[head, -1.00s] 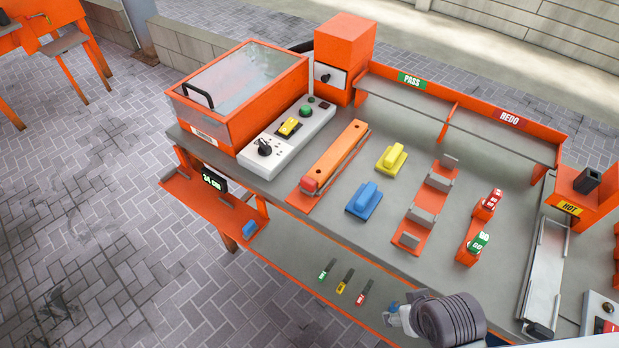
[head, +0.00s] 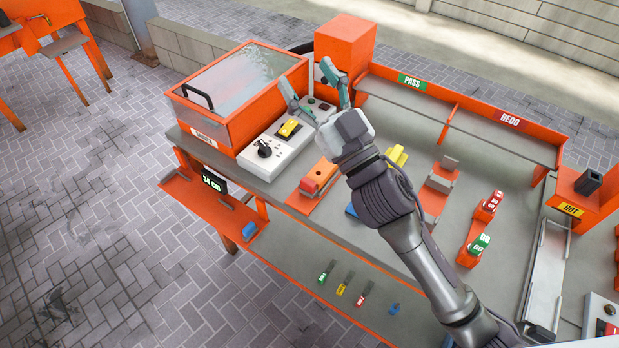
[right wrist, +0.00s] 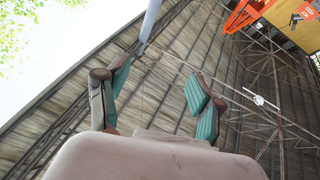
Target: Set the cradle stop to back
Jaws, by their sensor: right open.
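My right gripper (head: 307,74) is open and empty. It is raised over the back of the bench, in front of the orange upright box (head: 345,48), and hides most of the dial plate seen earlier on that box. In the right wrist view its two teal-padded fingers (right wrist: 160,90) are apart, with only the roof behind them. An orange cradle with grey upright plates (head: 440,178) stands mid-bench, partly behind my right arm. I cannot tell which part is the cradle stop. My left gripper is not in view.
A clear-lidded orange case (head: 245,85) and a white control panel (head: 285,140) with a black knob and yellow switch stand left. Yellow (head: 397,156) and blue (head: 351,210) blocks are partly hidden by my arm. PASS and REDO bays (head: 455,115) line the back.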

